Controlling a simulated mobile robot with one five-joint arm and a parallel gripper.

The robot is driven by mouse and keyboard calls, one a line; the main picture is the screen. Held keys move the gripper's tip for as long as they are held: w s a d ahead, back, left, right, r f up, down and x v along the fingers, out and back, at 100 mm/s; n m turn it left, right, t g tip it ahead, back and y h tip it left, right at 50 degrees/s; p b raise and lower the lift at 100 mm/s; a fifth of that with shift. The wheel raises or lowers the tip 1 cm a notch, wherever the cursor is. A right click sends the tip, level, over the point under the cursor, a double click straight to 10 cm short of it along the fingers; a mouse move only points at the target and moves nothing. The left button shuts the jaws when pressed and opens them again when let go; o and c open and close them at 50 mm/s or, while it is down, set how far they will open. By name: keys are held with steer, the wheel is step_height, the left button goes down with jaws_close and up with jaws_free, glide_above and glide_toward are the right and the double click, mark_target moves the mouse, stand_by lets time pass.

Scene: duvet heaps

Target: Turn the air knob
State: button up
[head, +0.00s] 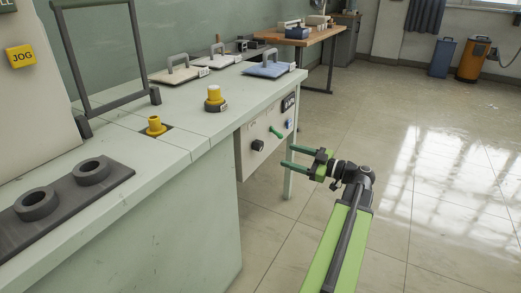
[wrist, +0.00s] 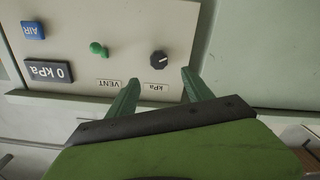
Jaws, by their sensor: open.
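A small panel (head: 245,160) below the bench top carries a black round knob (head: 257,145) with a white pointer mark, next to a small kPa label. The knob also shows in the wrist view (wrist: 158,58), where the panel appears upside down. A green VENT lever (head: 277,132) sits beside it, with a blue AIR tag (wrist: 33,30) and a display reading 0 kPa (wrist: 49,71). My gripper (head: 287,156) is open and empty in front of the panel. In the wrist view its fingertips (wrist: 160,76) are spread, with the knob beyond the gap between them, apparently untouched.
The pale green bench (head: 170,190) holds a yellow-topped fitting (head: 214,95), a yellow socket (head: 155,126), a dark plate with two rings (head: 80,200) and several handled plates. Tiled floor (head: 430,220) to the right is clear. A wooden table (head: 315,38) stands behind.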

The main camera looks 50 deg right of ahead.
mark_target(262, 147)
steer(key=x, duration=1.2)
steer(key=shift+w+d, duration=0.15)
